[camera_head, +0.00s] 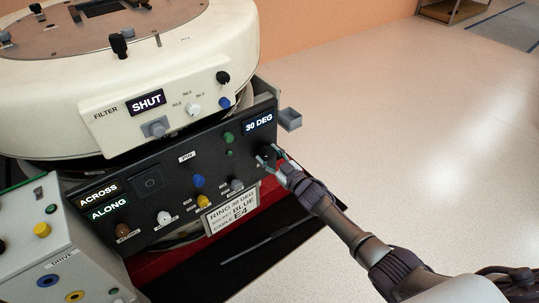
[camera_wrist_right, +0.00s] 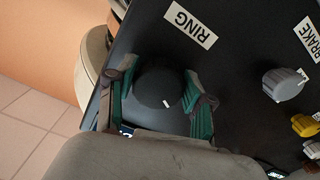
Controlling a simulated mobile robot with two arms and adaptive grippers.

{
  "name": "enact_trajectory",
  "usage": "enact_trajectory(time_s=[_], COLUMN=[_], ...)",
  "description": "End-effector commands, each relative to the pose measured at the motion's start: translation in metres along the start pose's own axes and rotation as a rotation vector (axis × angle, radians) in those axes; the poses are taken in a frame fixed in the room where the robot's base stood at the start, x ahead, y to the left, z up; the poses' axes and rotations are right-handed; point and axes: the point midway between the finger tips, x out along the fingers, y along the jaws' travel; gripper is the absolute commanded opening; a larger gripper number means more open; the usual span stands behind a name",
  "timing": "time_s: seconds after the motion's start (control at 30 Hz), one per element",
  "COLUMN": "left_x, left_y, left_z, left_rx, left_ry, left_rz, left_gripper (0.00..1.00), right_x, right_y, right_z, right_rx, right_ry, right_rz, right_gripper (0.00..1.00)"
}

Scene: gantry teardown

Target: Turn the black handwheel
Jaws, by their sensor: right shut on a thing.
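The black handwheel (camera_wrist_right: 158,86) is a round dark knob with a small white mark, on a black panel beside the RING label (camera_wrist_right: 190,24). In the right wrist view my right gripper (camera_wrist_right: 162,100) has its green-padded fingers on either side of the knob, shut on it. In the head view the right gripper (camera_head: 271,156) reaches the panel's right end, below the lit "30 DEG" display (camera_head: 259,123). The dark knob is hard to make out there between the fingers. My left gripper is not in view.
The black control panel (camera_head: 120,226) carries several coloured knobs, including a blue one (camera_head: 198,181) and a grey one (camera_head: 237,185). A white housing (camera_head: 170,60) with a "SHUT" display stands above it. A small grey box (camera_head: 290,118) juts from the panel's right edge. Open floor lies right.

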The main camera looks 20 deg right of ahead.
Motion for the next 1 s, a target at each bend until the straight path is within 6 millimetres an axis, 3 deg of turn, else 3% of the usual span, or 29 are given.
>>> enact_trajectory(time_s=[0.53, 0.57, 0.67, 0.7, 1.0], left_x=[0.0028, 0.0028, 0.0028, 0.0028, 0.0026], left_y=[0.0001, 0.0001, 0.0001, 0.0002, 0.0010], left_z=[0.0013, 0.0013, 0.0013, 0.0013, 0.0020], left_rx=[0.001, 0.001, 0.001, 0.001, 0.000], left_ry=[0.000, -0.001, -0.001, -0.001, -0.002], left_rz=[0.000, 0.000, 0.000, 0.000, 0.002], left_gripper=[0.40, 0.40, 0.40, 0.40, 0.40], right_x=[-0.0008, -0.0008, -0.0007, -0.0006, -0.0013], right_y=[-0.0006, -0.0007, -0.0006, -0.0006, -0.0003], right_z=[0.0018, 0.0018, 0.0015, 0.0013, 0.0007], right_rx=[0.023, 0.023, 0.022, 0.022, 0.022], right_ry=[-0.003, -0.004, -0.003, -0.003, -0.001], right_rz=[-0.001, -0.001, -0.001, -0.001, 0.000], right_gripper=[0.17, 0.57, 0.74, 0.77, 0.77])
